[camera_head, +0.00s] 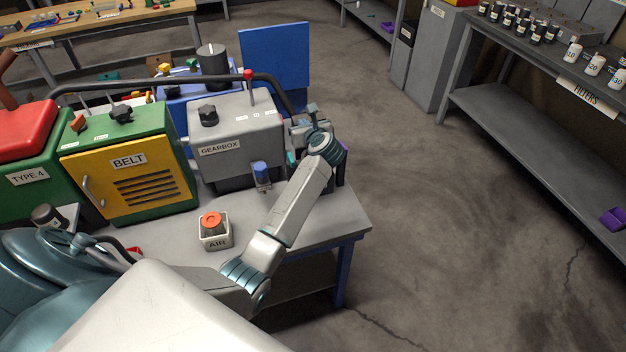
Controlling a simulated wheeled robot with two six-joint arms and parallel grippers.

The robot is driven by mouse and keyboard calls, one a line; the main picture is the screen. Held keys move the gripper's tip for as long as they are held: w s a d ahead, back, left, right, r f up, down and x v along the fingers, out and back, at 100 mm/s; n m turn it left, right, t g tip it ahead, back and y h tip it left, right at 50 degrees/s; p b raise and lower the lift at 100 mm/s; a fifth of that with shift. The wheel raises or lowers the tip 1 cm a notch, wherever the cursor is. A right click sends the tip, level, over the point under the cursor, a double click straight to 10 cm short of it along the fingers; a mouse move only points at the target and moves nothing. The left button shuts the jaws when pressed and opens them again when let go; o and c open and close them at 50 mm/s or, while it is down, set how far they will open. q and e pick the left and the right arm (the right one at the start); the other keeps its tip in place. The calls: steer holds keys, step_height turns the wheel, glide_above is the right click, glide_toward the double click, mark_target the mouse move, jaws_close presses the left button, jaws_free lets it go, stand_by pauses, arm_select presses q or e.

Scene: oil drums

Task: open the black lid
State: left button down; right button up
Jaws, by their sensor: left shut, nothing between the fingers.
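Several black caps are in view, and I cannot tell which is the black lid. A black knob-like cap (208,115) sits on the grey gearbox box (237,140). Another black cap (122,113) sits on the green and yellow belt box (130,175). A black cylinder (213,66) stands behind the gearbox. My left arm reaches up past the gearbox's right side. Its gripper (313,112) is shut and empty, beside the gearbox's far right corner near the bent dark pipe, apart from the caps. My right gripper is out of view.
The dark pipe (165,82) runs above the boxes. A blue panel (275,65) stands behind. An AIR box with an orange top (215,231) is on the grey table (325,220) near my arm. Open floor lies right, before a shelf (540,130) of bottles.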

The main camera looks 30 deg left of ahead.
arm_select(q)
steer(key=shift+w+a+r+b, duration=0.15)
steer(key=shift+w+a+b, duration=0.05)
steer(key=shift+w+a, duration=0.3)
steer(key=shift+w+a+r+b, duration=0.15)
steer(key=shift+w+a, duration=0.25)
steer(key=shift+a, duration=0.1)
steer(key=shift+r, duration=0.1)
